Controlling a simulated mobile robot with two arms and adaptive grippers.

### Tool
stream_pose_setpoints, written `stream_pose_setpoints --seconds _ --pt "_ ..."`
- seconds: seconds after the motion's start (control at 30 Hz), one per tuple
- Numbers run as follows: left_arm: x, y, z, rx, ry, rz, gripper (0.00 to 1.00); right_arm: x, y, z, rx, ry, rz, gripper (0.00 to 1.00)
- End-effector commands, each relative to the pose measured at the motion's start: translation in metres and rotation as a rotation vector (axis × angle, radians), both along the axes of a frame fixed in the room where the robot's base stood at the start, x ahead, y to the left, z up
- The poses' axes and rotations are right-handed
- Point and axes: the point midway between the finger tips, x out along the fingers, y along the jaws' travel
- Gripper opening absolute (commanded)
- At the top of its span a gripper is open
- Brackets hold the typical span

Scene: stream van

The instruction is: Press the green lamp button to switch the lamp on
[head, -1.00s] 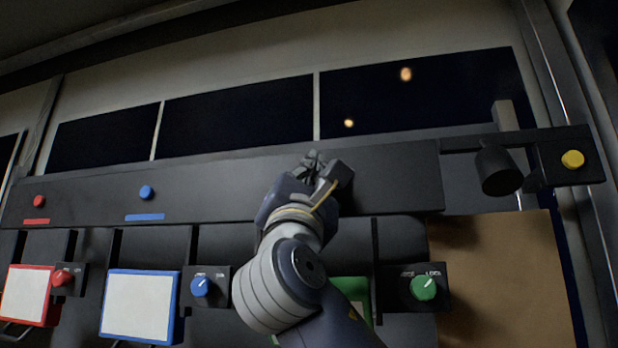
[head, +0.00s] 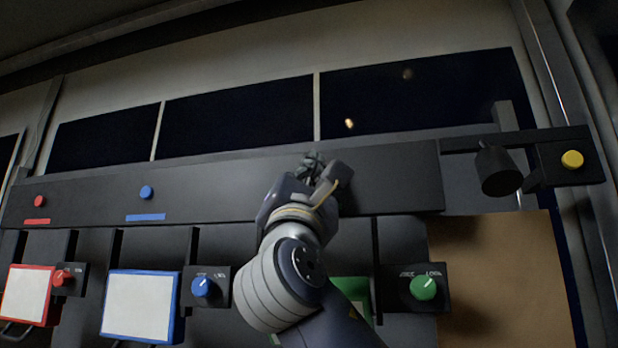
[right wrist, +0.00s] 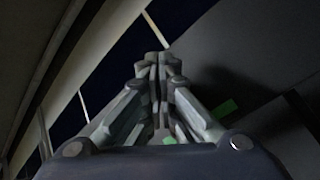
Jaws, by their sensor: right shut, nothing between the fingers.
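My right gripper (head: 314,162) is shut and empty, its fingertips against or just in front of the dark panel strip (head: 395,180) below the windows. In the right wrist view the shut fingers (right wrist: 158,62) point at the panel. A green label strip (right wrist: 226,108) shows beside and between the fingers there. The green button itself is not visible; the gripper hides that part of the panel, and I cannot tell whether the fingertips touch it. A red button (head: 40,201) and a blue button (head: 146,192) sit further left on the strip. My left gripper is not in view.
Below the strip are a red-framed panel (head: 28,295), a blue-framed panel (head: 140,306) and a partly hidden green-framed one. Knobs are red (head: 63,277), blue (head: 204,288) and green (head: 424,288). A black lamp head (head: 498,170) and yellow button (head: 572,159) stand at right.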

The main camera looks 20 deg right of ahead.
Motion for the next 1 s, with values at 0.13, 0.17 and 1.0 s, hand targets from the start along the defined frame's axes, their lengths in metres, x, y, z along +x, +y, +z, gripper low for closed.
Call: stream_pose_setpoints --seconds 0.13,0.17,1.0 --pt "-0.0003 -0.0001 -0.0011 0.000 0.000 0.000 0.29 0.0047 -0.0034 -0.0005 0.000 0.001 -0.001 0.00" --pt "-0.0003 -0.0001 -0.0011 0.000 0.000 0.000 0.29 0.0051 -0.0036 -0.0005 0.000 0.001 -0.001 0.00" --pt "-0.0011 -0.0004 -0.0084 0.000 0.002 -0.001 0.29 -0.0032 0.0015 -0.0008 0.001 0.000 -0.001 0.00"
